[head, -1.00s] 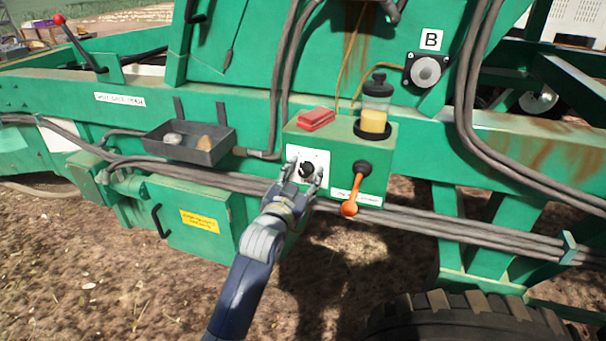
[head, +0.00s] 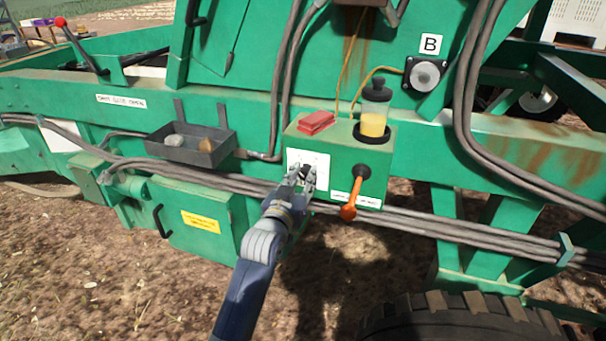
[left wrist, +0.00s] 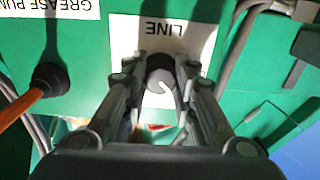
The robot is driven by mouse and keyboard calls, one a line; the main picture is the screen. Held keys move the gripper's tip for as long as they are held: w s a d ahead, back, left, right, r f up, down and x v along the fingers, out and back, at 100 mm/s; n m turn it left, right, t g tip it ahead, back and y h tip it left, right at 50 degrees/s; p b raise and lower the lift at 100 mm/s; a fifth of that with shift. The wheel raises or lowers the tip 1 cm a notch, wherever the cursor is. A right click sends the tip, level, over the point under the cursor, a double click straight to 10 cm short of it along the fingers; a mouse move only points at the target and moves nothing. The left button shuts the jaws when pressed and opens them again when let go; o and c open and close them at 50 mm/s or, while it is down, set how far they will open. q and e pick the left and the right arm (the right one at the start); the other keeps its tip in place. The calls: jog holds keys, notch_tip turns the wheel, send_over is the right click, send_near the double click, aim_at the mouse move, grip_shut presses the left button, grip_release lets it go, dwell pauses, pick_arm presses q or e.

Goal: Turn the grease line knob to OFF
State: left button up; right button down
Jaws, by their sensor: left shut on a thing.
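The grease line knob (left wrist: 160,84) is a dark round knob with a pale curved mark, on a white plate (head: 317,158) on the front of a green box. In the left wrist view, the plate appears upside down and shows the word LINE. My left gripper (head: 305,176) reaches up to the plate from below, its fingers closed around the knob; it also shows in the left wrist view (left wrist: 160,72). In the head view the fingers hide most of the knob. The OFF marking is not readable. My right gripper is not in view.
An orange-handled lever (head: 350,205) hangs just right of the plate. A red block (head: 316,122) and a jar of yellow grease (head: 374,112) are on the box top. A grey tray (head: 190,148) hangs at left. Grey hoses run below the box.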

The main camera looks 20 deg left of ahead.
pick_arm(q)
jog(key=n+p, duration=0.1)
jog(key=n, duration=0.1)
jog(key=n+p, duration=0.1)
jog(key=n, duration=0.1)
jog(key=shift+r+n, duration=0.2)
jog(key=shift+n, duration=0.1)
jog(key=shift+f+n+p, duration=0.1)
jog(key=shift+n+p, duration=0.7)
jog(key=shift+n, duration=1.2)
jog(key=o, duration=1.1)
jog(key=shift+s+f, duration=0.1)
jog(key=shift+s, duration=0.05)
jog(key=shift+s, duration=0.25)
jog(key=s, duration=1.1)
jog(key=shift+s+a, duration=0.1)
jog(key=shift+a, duration=0.15)
